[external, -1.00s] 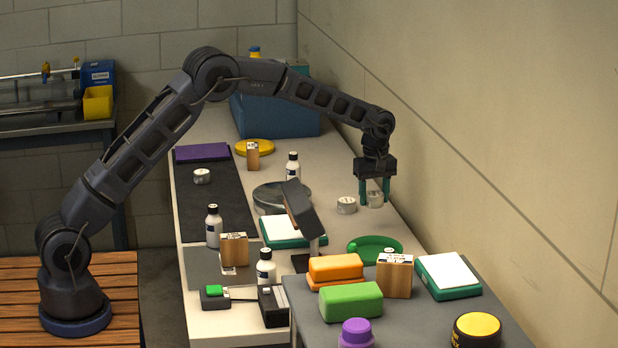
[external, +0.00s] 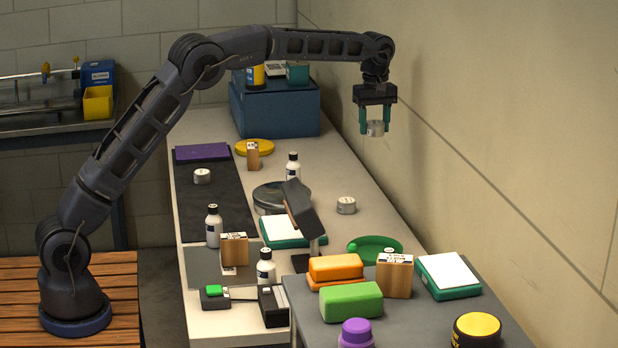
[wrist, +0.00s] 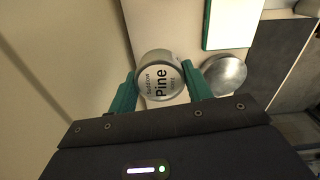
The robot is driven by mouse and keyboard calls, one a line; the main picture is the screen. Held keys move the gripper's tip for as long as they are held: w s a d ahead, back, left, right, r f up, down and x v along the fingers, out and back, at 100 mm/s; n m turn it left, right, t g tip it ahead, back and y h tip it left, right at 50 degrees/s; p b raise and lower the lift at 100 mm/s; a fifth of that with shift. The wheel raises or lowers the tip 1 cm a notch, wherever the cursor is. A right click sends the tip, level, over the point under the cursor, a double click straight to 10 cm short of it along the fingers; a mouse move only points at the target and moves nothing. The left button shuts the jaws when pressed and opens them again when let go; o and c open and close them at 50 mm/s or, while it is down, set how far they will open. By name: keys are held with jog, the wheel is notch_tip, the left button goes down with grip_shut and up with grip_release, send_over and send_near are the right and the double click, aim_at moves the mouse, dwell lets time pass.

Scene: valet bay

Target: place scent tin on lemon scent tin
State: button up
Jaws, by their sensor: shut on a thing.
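My gripper (external: 376,122) is shut on a small silver scent tin (external: 376,129), held high above the back right of the counter, near the wall. In the wrist view this tin (wrist: 160,76) sits between the green fingertips, and its label reads Pine. Two similar tins rest on the counter: one (external: 346,206) lies below and left of my gripper on the pale surface, another (external: 202,176) stands on the dark mat at left. Their labels are too small to read, so I cannot tell which is lemon.
A round metal dish (external: 266,198) and a white-topped green scale (external: 290,236) stand near the middle, by a dark angled stand (external: 299,205). Bottles stand around them. A blue box (external: 275,110) is at the back. The wall is close on the right.

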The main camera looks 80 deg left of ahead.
jog(key=s+a+f, duration=0.2)
jog(key=a, duration=0.4)
jog(key=s+a+f, duration=0.2)
jog(key=a, duration=0.5)
send_near(347, 200)
jog(key=shift+n, duration=0.4)
jog(key=shift+f, duration=3.2)
jog(key=shift+f, duration=0.1)
jog(key=o, duration=1)
jog(key=shift+a, duration=0.1)
notch_tip(347, 200, up, 12)
jog(key=shift+r, duration=0.2)
